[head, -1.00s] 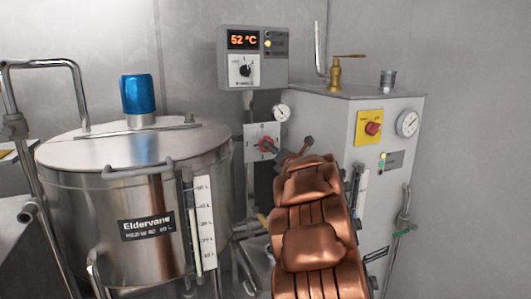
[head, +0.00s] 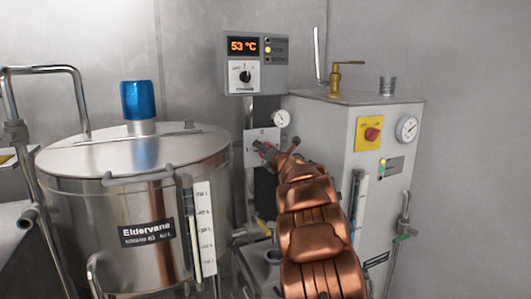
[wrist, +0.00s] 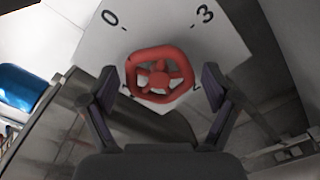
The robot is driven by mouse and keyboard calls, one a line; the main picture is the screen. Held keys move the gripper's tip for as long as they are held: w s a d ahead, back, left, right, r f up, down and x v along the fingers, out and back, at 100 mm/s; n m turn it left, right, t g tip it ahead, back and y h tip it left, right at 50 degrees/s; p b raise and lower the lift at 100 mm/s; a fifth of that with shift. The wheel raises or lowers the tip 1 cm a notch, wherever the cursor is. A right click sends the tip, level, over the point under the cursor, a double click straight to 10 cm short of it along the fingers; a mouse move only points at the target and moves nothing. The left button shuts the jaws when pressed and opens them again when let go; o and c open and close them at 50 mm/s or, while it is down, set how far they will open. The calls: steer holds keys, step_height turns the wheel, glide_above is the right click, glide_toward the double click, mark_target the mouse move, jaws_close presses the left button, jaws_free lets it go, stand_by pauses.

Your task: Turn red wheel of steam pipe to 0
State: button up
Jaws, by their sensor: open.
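The red wheel (wrist: 160,74) is a small spoked handwheel in front of a white dial plate (wrist: 190,32). In the wrist view the plate shows a "0" at upper left and a "3" at upper right; its lower marks are mostly hidden. My gripper (wrist: 160,90) is open, with one finger on each side of the wheel and visible gaps between fingers and rim. In the head view my gripper (head: 272,152) is in front of the dial plate (head: 249,140) and hides most of the wheel. I cannot tell the wheel's exact setting.
A steel tank (head: 130,190) with a blue cap (head: 138,100) stands left. A grey boiler cabinet (head: 385,150) stands right, close to my arm. A control box (head: 255,62) reading 53 °C and a round gauge (head: 281,118) are near the plate.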

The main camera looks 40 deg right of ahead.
steer(key=c, duration=1.1)
steer(key=shift+c, duration=0.2)
steer(key=shift+r+m, duration=0.1)
steer(key=shift+m, duration=0.2)
